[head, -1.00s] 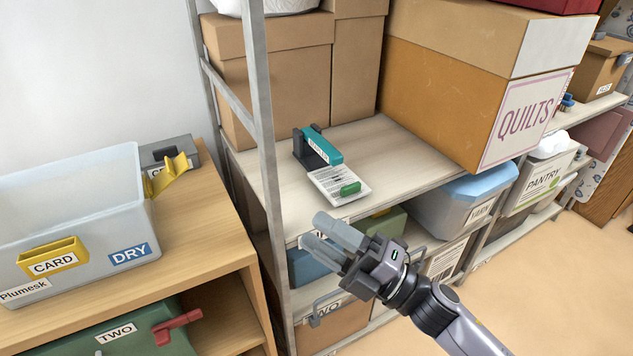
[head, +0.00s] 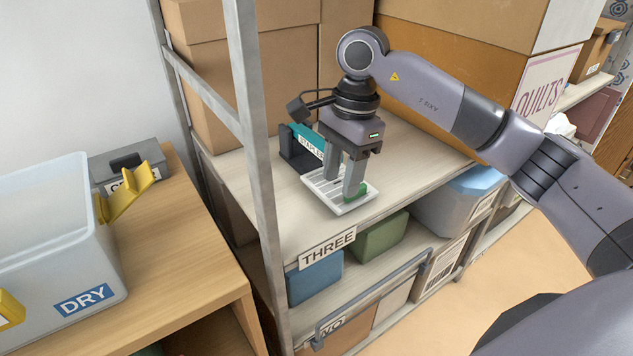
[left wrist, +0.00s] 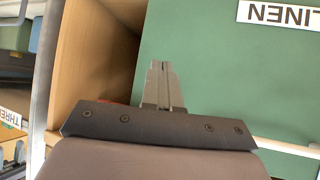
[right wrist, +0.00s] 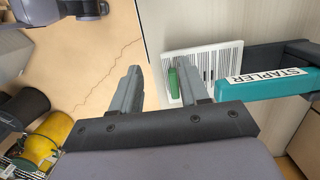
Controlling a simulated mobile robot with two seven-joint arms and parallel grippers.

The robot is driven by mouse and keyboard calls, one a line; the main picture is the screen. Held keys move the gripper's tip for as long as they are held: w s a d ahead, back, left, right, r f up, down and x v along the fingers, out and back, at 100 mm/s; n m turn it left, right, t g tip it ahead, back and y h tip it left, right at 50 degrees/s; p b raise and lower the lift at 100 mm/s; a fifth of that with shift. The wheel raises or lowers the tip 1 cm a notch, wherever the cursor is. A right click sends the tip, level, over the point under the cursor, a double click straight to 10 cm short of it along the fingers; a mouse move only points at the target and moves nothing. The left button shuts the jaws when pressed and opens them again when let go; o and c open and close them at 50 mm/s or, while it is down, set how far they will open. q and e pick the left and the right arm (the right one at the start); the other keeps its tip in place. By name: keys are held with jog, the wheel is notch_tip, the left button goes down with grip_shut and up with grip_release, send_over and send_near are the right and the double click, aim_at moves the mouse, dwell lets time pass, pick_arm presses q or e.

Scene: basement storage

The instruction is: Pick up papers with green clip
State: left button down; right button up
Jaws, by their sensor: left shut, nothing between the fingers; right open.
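The stack of papers (head: 326,187) lies flat on the upper shelf near its front edge, with a green clip (head: 358,188) on its front right part. My right gripper (head: 341,188) points down over the papers, open, its fingers close to the clip. In the right wrist view, the papers (right wrist: 220,62) show beyond the fingers, and the green clip (right wrist: 173,83) shows between the fingertips (right wrist: 160,76), nearer the right one. Whether the fingers touch the papers is unclear. My left gripper (left wrist: 163,72) is shut and empty, in front of a green box.
A teal stapler (head: 308,143) stands just behind the papers. A metal shelf post (head: 255,150) rises to the left. Large cardboard boxes (head: 450,75) fill the back. The green LINEN box (left wrist: 225,80) is close to my left gripper.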

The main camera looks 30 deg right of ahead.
aim_at(339, 181)
jog(key=w+d, duration=0.1)
jog(key=w+d+r+h, duration=0.1)
jog(key=shift+d+r+h, duration=0.15)
jog(key=shift+d+h, duration=0.15)
jog(key=shift+d+f, duration=0.1)
jog(key=shift+f, duration=0.1)
jog(key=f, duration=0.6)
jog(key=shift+s+d+f, duration=0.1)
jog(key=shift+d+f, duration=0.05)
jog(key=shift+d, duration=0.1)
grip_shut()
